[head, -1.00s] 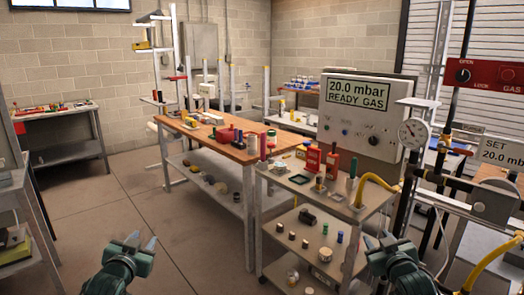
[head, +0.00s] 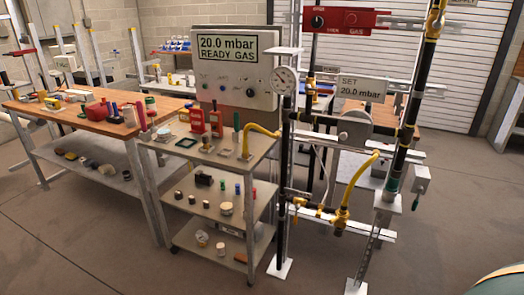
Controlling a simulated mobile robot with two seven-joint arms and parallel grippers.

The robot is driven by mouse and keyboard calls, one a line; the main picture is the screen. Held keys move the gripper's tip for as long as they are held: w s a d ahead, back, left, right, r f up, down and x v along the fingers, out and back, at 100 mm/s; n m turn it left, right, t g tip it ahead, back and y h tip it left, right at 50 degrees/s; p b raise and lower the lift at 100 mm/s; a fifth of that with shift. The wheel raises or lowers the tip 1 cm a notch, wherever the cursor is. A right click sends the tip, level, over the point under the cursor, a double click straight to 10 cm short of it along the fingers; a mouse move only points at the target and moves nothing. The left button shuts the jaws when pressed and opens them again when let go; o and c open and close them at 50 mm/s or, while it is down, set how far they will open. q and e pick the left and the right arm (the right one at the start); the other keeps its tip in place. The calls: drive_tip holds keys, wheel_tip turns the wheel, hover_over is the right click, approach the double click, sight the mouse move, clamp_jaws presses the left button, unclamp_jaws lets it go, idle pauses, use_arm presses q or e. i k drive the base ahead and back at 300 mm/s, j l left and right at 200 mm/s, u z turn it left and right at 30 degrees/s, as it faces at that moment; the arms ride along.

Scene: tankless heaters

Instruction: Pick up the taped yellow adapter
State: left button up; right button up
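I cannot pick out the taped yellow adapter with certainty. A small yellow-topped fitting (head: 207,144) stands on the top shelf of the grey cart (head: 262,160), among other small parts; any tape on it is too small to tell. A yellow hose (head: 264,130) rises from the cart's right side toward the pipe stand. Yellow fittings (head: 341,215) sit low on the pipe stand. Neither of my grippers shows in the head view.
A wooden workbench (head: 85,120) with tools stands left of the cart. Red tags (head: 197,121), a gas panel (head: 235,70) and a black pipe stand (head: 408,135) with a gauge (head: 285,80) are close by. The floor (head: 110,240) in front is open.

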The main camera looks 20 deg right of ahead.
sight(343, 207)
drive_tip(key=z, duration=1.45)
